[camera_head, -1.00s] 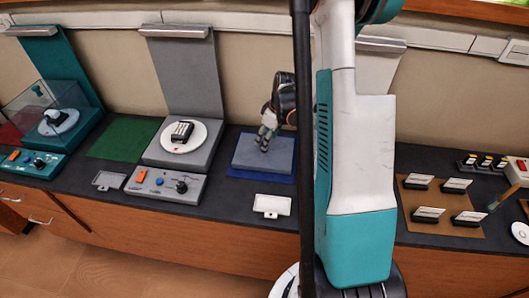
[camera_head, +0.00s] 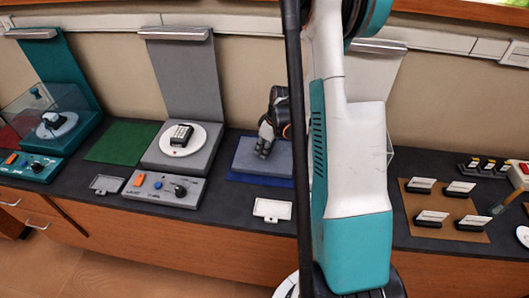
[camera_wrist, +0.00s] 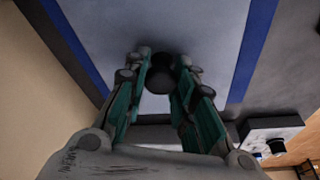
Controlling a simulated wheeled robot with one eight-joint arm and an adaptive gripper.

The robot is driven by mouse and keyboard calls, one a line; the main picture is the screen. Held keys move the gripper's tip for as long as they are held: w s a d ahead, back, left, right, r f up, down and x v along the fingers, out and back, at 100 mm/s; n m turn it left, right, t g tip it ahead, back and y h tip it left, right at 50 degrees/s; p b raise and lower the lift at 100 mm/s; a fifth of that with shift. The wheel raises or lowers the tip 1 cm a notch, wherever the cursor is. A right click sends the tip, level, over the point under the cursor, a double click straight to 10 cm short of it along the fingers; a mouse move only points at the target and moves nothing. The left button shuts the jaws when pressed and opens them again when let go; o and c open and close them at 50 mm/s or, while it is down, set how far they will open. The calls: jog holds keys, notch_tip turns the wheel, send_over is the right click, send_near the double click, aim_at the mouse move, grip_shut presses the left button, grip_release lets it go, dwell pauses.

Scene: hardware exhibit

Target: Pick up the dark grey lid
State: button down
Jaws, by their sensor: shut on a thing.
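The dark grey lid (camera_wrist: 214,38) is a flat, square slab, bluish grey in this light, on the blue mat (camera_wrist: 257,45). The lid also shows in the head view (camera_head: 282,160), left of my arm. A round dark knob (camera_wrist: 160,62) stands on it. My gripper (camera_wrist: 160,75) has a finger on each side of the knob and is shut on it. In the head view, my gripper (camera_head: 263,150) points down onto the lid's top. I cannot tell whether the lid is clear of the surface beneath.
Left of the lid stands a grey exhibit (camera_head: 150,160) with a phone-like device (camera_head: 181,134) on a white disc. A white card holder (camera_head: 272,211) lies in front of the lid. Several small stands sit on a brown board (camera_head: 447,225) at right.

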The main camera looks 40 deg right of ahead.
jog(key=shift+r, duration=0.1)
notch_tip(320, 180, up, 20)
jog(key=p, duration=0.5)
jog(key=shift+p, duration=0.4)
jog(key=shift+a, duration=0.1)
